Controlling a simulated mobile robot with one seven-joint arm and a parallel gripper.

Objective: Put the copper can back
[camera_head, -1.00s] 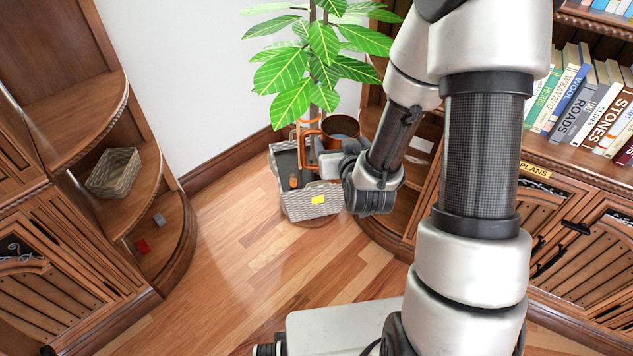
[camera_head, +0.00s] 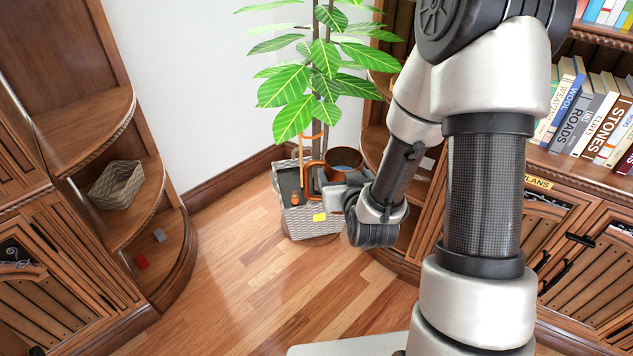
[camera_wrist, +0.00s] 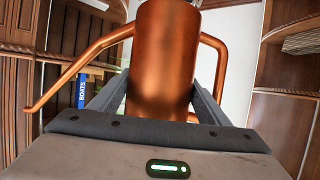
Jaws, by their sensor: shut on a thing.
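The copper can (camera_head: 345,158) is in my gripper (camera_head: 328,188) in the head view, in front of the potted plant.
The plant's leaves (camera_head: 300,85) hang just above the can. A wicker basket (camera_head: 117,185) sits on the left corner shelf. A bookcase (camera_head: 580,175) stands right. The wooden floor (camera_head: 250,270) is clear.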

